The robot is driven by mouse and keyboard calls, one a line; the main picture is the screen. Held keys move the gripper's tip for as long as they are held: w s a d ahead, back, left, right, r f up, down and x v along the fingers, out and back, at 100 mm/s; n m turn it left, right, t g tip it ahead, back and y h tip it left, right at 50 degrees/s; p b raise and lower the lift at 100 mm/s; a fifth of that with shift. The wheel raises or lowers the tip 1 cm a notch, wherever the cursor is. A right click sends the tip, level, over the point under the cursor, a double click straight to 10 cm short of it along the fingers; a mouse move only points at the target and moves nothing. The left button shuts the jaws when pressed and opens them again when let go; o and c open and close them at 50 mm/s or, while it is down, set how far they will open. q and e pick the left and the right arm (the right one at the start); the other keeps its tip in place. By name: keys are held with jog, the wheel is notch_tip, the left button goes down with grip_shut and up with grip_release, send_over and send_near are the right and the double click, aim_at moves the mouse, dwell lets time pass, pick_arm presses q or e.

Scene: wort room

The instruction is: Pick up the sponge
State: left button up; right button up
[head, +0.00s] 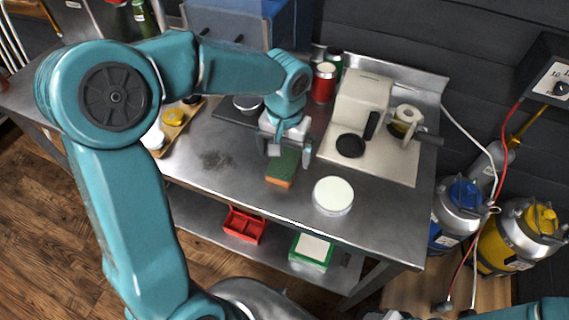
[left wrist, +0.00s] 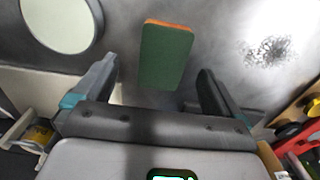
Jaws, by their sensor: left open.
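The sponge (head: 283,166) is a small block with a green top and an orange side, lying on the metal table near its front edge. In the left wrist view the sponge (left wrist: 166,55) shows ahead of the jaws and roughly between them. My left gripper (head: 289,156) is open and empty. It hangs over the far part of the sponge, with its fingers to either side in the picture; whether they touch it, I cannot tell. The left gripper also shows in the left wrist view (left wrist: 158,85). My right gripper is not in view.
A round white-topped tin (head: 333,195) stands to the right of the sponge. A cream machine (head: 358,110) stands behind it on a pale board. A wooden tray (head: 180,127) with small jars lies to the left. A dark smudge (head: 216,159) marks the bare metal between tray and sponge.

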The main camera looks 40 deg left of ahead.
aim_at(285, 162)
pick_arm(q)
jog(key=f, duration=0.4)
jog(key=shift+w+a+f+p, duration=0.25)
jog(key=shift+a+f+p, duration=0.05)
jog(key=shift+a+p, duration=0.1)
jog(key=shift+w+d+f, duration=0.1)
jog(key=shift+f, duration=0.3)
jog(key=c, duration=1.1)
